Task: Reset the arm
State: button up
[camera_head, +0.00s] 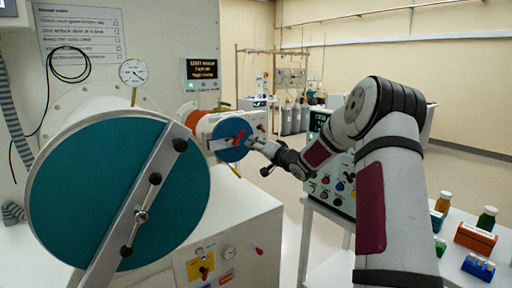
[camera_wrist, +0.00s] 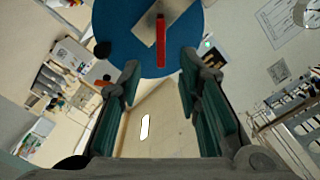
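My gripper (camera_head: 257,146) is at the end of my outstretched arm, in front of the small blue round door (camera_head: 229,150) with a red handle (camera_head: 238,138). In the wrist view my gripper (camera_wrist: 160,95) has its two green-padded fingers well apart, with nothing between them. The blue door (camera_wrist: 130,40) and its red handle (camera_wrist: 161,42) lie beyond the fingertips there. The handle looks close to the fingertips, but I cannot tell the exact gap.
A large teal round door (camera_head: 85,190) with a diagonal bar stands at left. A gauge (camera_head: 133,72) and a lit display (camera_head: 201,69) sit above. A control panel (camera_head: 335,190) stands behind my arm. Bottles (camera_head: 487,219) and an orange box (camera_head: 475,238) are at lower right.

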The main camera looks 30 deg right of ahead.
dwell(0.7)
jog(key=s+a+r+n+g+h, duration=0.2)
jog(key=s+a+r+g, duration=0.1)
jog(key=s+a, duration=0.4)
jog(key=s+a+r+n+g+h, duration=0.25)
jog(key=s+a, duration=0.25)
jog(key=a, duration=0.4)
jog(key=s+a+f+n+g+y, duration=0.1)
jog(key=s+a, duration=0.4)
jog(key=s, duration=0.7)
jog(key=s+a+f+n+g+y, duration=0.1)
jog(key=s+a+f+n+g, duration=0.1)
jog(key=s, duration=1)
jog(key=s+a+f+n+g+y, duration=0.1)
jog(key=s+a+f+g+y, duration=0.1)
jog(key=s+a+g, duration=0.3)
jog(key=s+a+f, duration=0.1)
jog(key=s+a, duration=0.3)
jog(key=s, duration=0.3)
jog(key=shift+f, duration=0.2)
